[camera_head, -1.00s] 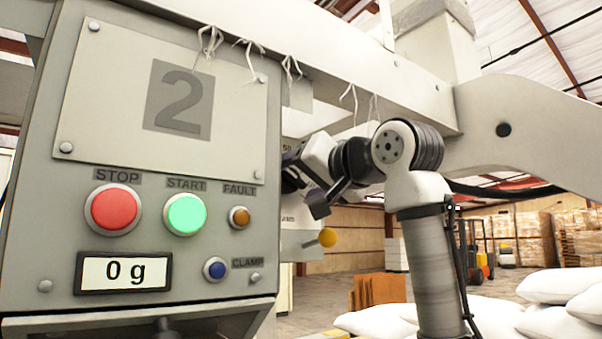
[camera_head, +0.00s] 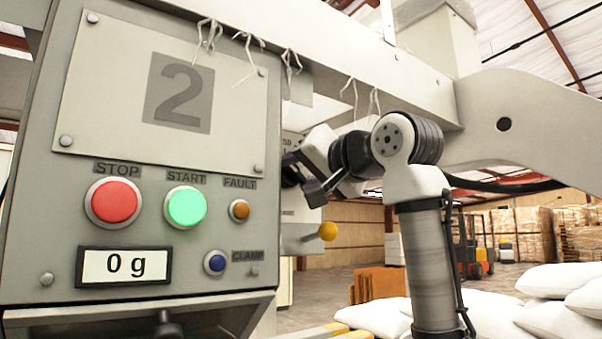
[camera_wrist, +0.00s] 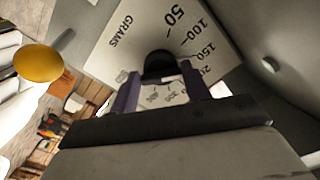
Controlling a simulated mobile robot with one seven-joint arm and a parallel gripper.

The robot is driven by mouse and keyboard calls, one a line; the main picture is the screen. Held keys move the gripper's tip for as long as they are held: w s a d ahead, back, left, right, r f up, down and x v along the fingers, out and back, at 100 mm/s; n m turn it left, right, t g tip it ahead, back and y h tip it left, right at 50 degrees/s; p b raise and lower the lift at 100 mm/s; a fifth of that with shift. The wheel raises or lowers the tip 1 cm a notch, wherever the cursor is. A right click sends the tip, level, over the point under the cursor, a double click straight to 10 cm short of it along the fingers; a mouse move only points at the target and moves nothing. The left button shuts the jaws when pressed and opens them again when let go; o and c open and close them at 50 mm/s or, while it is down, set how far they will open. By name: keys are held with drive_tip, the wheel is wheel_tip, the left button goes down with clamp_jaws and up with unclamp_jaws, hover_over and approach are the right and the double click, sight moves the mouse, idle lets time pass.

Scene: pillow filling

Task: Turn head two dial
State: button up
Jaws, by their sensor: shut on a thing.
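The dial plate (camera_wrist: 120,45) fills the upper part of the wrist view, with GRAMS and numbers such as 50, 100 and 150 around a dark round knob (camera_wrist: 159,66). My gripper (camera_wrist: 160,88) is shut on this knob, with one purple-grey finger on each side. In the head view my gripper (camera_head: 292,176) is at the right edge of the head two panel (camera_head: 120,100), partly hidden by it. The plate (camera_head: 293,145) shows there only as a strip, and the knob is largely hidden. The knob's pointer cannot be made out.
The head two panel has a red STOP button (camera_head: 114,202), a lit green START button (camera_head: 185,207) and a display (camera_head: 123,266) reading 0 g. A yellow ball-ended lever (camera_head: 327,231) sticks out below my gripper. White sacks (camera_head: 555,310) lie at the lower right.

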drive_tip(key=m, duration=0.5)
drive_tip(key=shift+a+r+m+b, duration=0.1)
drive_tip(key=shift+m+b, duration=0.2)
drive_tip(key=shift+m, duration=0.1)
drive_tip(key=m, duration=0.4)
drive_tip(key=shift+m, duration=0.4)
drive_tip(key=shift+r, duration=0.1)
drive_tip(key=o, duration=1)
drive_tip(key=shift+s, duration=0.15)
drive_tip(key=b+v, duration=0.5)
drive_tip(key=v, duration=0.8)
drive_tip(key=shift+s+d, duration=0.25)
drive_tip(key=shift+d, duration=0.05)
